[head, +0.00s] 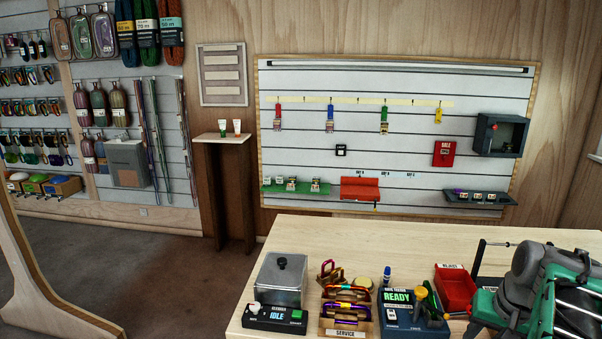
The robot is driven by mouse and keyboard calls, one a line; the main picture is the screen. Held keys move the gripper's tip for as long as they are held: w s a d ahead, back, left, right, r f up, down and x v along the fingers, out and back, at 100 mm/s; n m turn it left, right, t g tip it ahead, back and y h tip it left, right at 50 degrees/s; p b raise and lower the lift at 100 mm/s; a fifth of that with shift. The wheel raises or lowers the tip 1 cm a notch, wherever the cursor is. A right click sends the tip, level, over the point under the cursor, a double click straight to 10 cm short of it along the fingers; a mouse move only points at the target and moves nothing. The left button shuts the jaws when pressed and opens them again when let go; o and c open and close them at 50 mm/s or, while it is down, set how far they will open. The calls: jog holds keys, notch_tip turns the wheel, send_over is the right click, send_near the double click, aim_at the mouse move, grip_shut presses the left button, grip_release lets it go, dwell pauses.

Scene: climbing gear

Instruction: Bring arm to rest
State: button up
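My arm (548,285), green and dark grey, is folded at the lower right. It covers the right part of the pale wooden workbench (345,236). I cannot make out my gripper's fingers, so I cannot see whether it holds anything.
On the bench stand a lidded metal box on a control base reading IDLE (280,283), a SERVICE rack with carabiners (345,332), a READY device (398,310) and a red REJECT bin (453,288) close to my arm. The bench's back strip is clear. A slatted wall panel (400,120) hangs behind.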

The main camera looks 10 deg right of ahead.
jog(key=s+a+f+n+g+b, duration=0.1)
jog(key=s+a+f, duration=0.1)
jog(key=a+f, duration=0.4)
jog(key=s+a+f+g+b, duration=0.1)
jog(key=s+a+f, duration=0.25)
jog(key=a, duration=0.35)
jog(key=w+a+n+t+b, duration=0.1)
jog(key=a+n, duration=0.5)
jog(key=a, duration=0.9)
jog(key=shift+w+a+t+y+b, duration=0.2)
jog(key=shift+w+t+y+b, duration=0.15)
jog(key=shift+w, duration=0.55)
